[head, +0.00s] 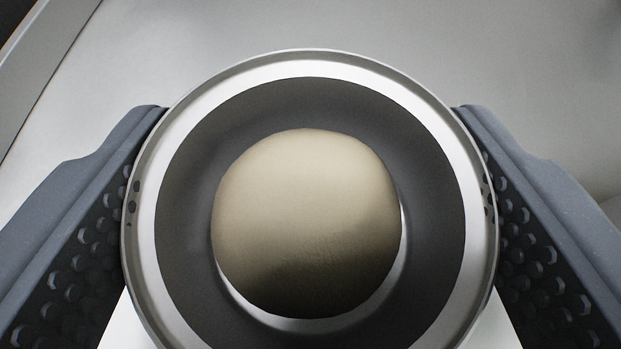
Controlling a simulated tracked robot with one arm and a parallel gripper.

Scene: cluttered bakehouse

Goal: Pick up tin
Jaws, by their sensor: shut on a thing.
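A round metal tin (310,63) fills the middle of the head view, seen from above. It has a bright rim and a dark grey inner wall. A smooth beige ball, like dough (308,215), sits inside it. My gripper (310,195) is shut on the tin, with one dark studded finger pad against its left side and the other against its right side. The bottom of the tin and the lower edge of its rim are out of view. I cannot tell whether the tin rests on the surface or is lifted.
A plain pale grey surface (540,60) lies behind the tin and looks clear. A straight edge (45,75) runs down the upper left, with a dark area in the corner. A white area shows below the tin at both lower sides.

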